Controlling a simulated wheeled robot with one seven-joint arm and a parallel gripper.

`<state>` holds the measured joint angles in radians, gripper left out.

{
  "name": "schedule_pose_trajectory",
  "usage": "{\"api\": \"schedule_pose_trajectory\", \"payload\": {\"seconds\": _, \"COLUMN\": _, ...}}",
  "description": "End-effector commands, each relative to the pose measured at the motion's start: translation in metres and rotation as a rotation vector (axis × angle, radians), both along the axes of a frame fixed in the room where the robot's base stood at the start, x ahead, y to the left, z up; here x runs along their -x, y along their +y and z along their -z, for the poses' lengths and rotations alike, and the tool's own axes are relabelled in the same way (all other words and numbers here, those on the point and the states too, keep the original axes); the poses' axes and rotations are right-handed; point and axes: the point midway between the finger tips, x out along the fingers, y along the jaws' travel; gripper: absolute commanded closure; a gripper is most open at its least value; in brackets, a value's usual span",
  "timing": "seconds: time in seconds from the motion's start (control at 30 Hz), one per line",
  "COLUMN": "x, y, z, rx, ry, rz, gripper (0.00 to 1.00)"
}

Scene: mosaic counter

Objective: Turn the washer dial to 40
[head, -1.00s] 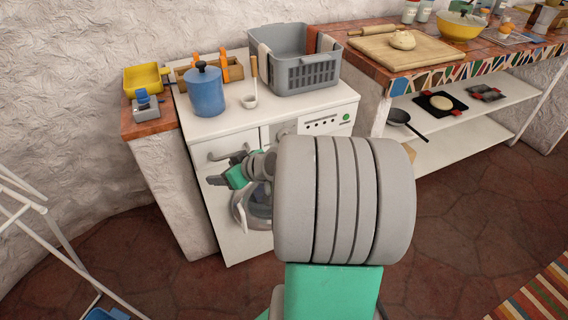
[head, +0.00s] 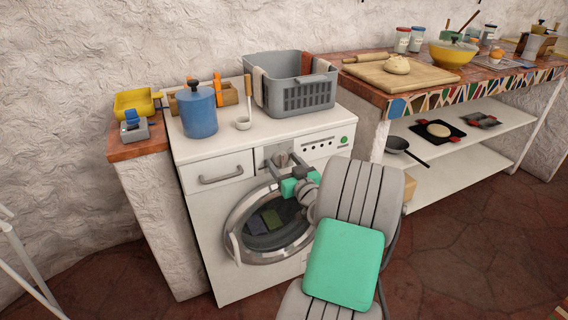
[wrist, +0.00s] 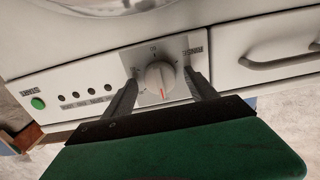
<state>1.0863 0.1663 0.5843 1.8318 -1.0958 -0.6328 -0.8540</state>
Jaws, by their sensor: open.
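The washer (head: 200,225) stands below a white top, with its round glass door on the front. Its dial (wrist: 159,77) is a pale grey knob on a grey panel; it also shows small in the head view (head: 281,159). A red mark on the dial points toward the bottom of the wrist view, where the washer appears upside down. My gripper (wrist: 160,78) is open, one finger on each side of the dial. I cannot tell whether the fingers touch it. In the head view my gripper (head: 286,168) is at the panel.
A drawer front (wrist: 270,45) is beside the panel, and a green start button (wrist: 38,103) is at its other end. On top stand a blue pot (head: 198,112), a ladle (head: 244,122) and a grey basket (head: 305,95). A shelved counter (head: 430,80) stands to the right.

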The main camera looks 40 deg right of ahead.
Motion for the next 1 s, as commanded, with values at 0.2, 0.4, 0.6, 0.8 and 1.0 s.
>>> {"api": "schedule_pose_trajectory", "payload": {"seconds": 0.2, "x": 0.0004, "y": 0.0001, "z": 0.0003, "rx": 0.0, "ry": 0.001, "rz": 0.0, "gripper": 0.4}}
{"api": "schedule_pose_trajectory", "payload": {"seconds": 0.4, "x": 0.0005, "y": 0.0003, "z": 0.0004, "rx": 0.0, "ry": 0.001, "rz": 0.0, "gripper": 0.57}}
{"api": "schedule_pose_trajectory", "payload": {"seconds": 0.6, "x": 0.0005, "y": 0.0004, "z": 0.0004, "rx": 0.0, "ry": 0.001, "rz": -0.001, "gripper": 0.73}}
{"api": "schedule_pose_trajectory", "payload": {"seconds": 0.8, "x": 0.0006, "y": 0.0004, "z": 0.0005, "rx": -0.001, "ry": 0.002, "rz": -0.001, "gripper": 0.89}}
{"api": "schedule_pose_trajectory", "payload": {"seconds": 1.0, "x": 0.0006, "y": 0.0005, "z": 0.0005, "rx": -0.003, "ry": 0.001, "rz": -0.001, "gripper": 0.96}}
